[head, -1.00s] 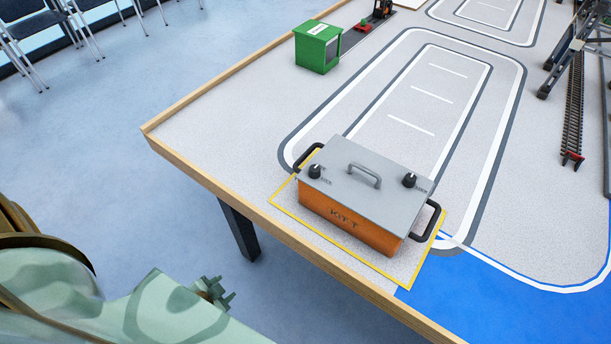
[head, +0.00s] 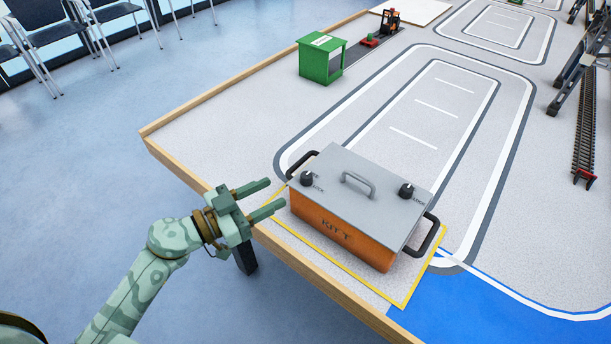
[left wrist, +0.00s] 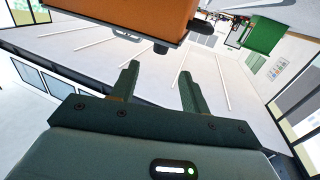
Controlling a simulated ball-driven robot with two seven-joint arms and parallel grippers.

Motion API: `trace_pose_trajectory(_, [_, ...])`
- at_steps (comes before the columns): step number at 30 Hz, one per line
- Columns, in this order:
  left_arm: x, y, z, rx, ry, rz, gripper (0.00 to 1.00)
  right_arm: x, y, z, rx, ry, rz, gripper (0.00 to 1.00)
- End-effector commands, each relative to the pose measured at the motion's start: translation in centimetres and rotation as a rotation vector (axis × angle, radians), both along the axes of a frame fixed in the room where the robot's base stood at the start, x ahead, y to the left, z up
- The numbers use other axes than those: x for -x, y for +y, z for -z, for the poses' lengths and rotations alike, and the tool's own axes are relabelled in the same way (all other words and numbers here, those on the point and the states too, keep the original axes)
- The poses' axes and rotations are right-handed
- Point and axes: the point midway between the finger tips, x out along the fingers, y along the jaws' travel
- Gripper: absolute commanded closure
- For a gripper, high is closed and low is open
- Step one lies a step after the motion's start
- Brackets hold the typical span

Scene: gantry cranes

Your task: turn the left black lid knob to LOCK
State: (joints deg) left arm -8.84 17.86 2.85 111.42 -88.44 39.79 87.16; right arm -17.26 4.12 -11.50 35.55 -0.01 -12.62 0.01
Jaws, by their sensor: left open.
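An orange box (head: 338,232) marked KIT 1 stands on the table inside a yellow outline, with a grey lid (head: 370,195) that has a centre handle. The left black lid knob (head: 306,179) sits at the lid's left corner beside a LOCK mark. A second black knob (head: 406,190) sits at the right. My left gripper (head: 276,196) is open and empty, just left of the box and apart from it, fingers pointing towards it. In the left wrist view the box (left wrist: 130,15) shows at the top, beyond the open fingers (left wrist: 158,80). My right gripper is not seen.
Black side handles (head: 424,236) stick out from the box's ends. A wooden edge (head: 195,178) runs along the table. The marked grey tabletop behind the box is clear.

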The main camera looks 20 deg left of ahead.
Motion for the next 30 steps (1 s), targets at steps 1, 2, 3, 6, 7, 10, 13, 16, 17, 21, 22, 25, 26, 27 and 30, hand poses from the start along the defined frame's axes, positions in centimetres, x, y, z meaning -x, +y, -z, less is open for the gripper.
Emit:
trace_pose_trajectory(1, [-1.2, -0.9, 0.1, 0.002, -0.004, 0.0, 0.54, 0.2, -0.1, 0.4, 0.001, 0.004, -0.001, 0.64])
trace_pose_trajectory(2, [-1.8, -1.4, 0.1, 0.002, -0.004, 0.0, 0.54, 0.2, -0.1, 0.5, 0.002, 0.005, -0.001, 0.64])
trace_pose_trajectory(3, [-2.6, -2.0, 0.2, 0.001, -0.003, 0.0, 0.54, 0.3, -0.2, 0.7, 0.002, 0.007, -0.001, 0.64])
trace_pose_trajectory(6, [-4.4, -3.4, 0.2, 0.001, -0.002, -0.001, 0.54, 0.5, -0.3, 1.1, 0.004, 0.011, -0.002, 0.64])
trace_pose_trajectory(7, [-4.9, -3.8, 0.2, 0.001, -0.002, -0.001, 0.54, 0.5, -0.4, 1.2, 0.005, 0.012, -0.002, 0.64])
trace_pose_trajectory(10, [-6.2, -4.8, 0.2, 0.001, 0.0, -0.001, 0.54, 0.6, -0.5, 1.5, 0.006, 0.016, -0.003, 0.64])
trace_pose_trajectory(13, [-7.1, -5.5, 0.2, 0.0, 0.0, -0.001, 0.54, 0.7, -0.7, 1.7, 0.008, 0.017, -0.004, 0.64])
trace_pose_trajectory(16, [-7.6, -5.9, 0.1, 0.0, 0.0, -0.001, 0.54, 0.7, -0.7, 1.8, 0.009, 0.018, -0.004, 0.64])
trace_pose_trajectory(17, [-7.7, -5.9, 0.1, -0.001, -0.001, -0.002, 0.54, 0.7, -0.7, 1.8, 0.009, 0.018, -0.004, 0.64])
trace_pose_trajectory(21, [-7.7, -6.0, 0.0, 0.0, 0.0, -0.002, 0.54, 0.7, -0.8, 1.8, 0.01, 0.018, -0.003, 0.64])
trace_pose_trajectory(22, [-7.7, -6.0, 0.0, 0.0, 0.0, -0.002, 0.54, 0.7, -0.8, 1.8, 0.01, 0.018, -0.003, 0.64])
trace_pose_trajectory(25, [-7.7, -6.0, 0.0, 0.0, 0.0, -0.001, 0.57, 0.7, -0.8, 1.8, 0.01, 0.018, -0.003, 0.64])
trace_pose_trajectory(26, [-7.7, -6.0, 0.0, 0.0, 0.0, -0.001, 0.65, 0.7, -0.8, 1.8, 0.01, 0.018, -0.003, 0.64])
trace_pose_trajectory(27, [-7.7, -6.0, 0.0, 0.0, 0.0, -0.001, 0.76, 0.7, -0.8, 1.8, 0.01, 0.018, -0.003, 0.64])
trace_pose_trajectory(30, [-7.7, -6.0, 0.0, 0.0, 0.0, -0.001, 0.99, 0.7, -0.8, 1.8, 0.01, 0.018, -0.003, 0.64])
